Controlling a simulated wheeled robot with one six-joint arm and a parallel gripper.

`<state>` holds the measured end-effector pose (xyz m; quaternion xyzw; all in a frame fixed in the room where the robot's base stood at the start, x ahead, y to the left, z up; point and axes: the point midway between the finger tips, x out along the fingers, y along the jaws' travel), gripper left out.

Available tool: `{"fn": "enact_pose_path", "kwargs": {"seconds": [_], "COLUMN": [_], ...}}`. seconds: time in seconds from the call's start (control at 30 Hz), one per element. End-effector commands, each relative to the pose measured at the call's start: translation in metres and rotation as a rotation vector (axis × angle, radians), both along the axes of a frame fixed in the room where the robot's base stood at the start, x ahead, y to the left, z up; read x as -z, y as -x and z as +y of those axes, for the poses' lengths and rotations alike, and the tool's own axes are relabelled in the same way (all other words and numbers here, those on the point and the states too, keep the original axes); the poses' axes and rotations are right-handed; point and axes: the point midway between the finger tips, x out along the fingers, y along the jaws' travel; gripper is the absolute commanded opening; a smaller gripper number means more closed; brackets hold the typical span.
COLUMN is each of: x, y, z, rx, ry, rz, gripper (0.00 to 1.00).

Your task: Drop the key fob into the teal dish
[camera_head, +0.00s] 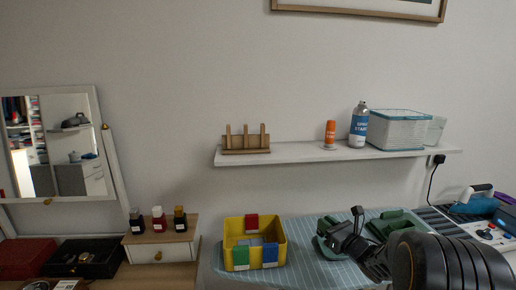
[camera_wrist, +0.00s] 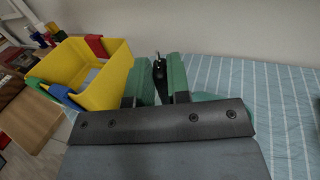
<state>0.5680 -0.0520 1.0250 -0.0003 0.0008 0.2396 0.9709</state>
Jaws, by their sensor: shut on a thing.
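My gripper (camera_wrist: 159,82) has green finger pads and is shut on a small black key fob (camera_wrist: 159,70), which stands up between the fingertips in the wrist view. In the head view my gripper (camera_head: 328,236) is over the striped cloth, right of the yellow bin; the fob cannot be made out there. A teal surface (camera_wrist: 208,97), likely the dish, shows just right of the fingers in the wrist view, mostly hidden behind my gripper's dark bar. A green object (camera_head: 396,222) lies right of my gripper in the head view, partly hidden by my arm; I cannot tell whether it is the dish.
A yellow bin (camera_head: 228,253) with coloured clips stands close left of my gripper; it shows also in the wrist view (camera_wrist: 104,92). The striped cloth (camera_wrist: 262,82) is clear to the right. A wall shelf (camera_head: 290,155) with bottles and a basket hangs above.

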Motion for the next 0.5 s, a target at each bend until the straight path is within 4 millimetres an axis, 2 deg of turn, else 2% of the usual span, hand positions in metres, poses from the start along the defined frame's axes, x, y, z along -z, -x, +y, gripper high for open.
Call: {"fn": "enact_pose_path", "kwargs": {"seconds": [0.03,0.2,0.33,0.5], "x": [-0.012,-0.044,-0.055,-0.047], "y": [-0.007,-0.018,-0.019,-0.020], "z": [-0.019,-0.061,-0.079,-0.084], "rx": [-0.013,-0.053,-0.061,-0.065], "ry": [0.006,0.003,0.000,-0.005], "rz": [-0.009,-0.004,0.000,0.004], "gripper": [0.00,0.00,0.00,0.00]}}
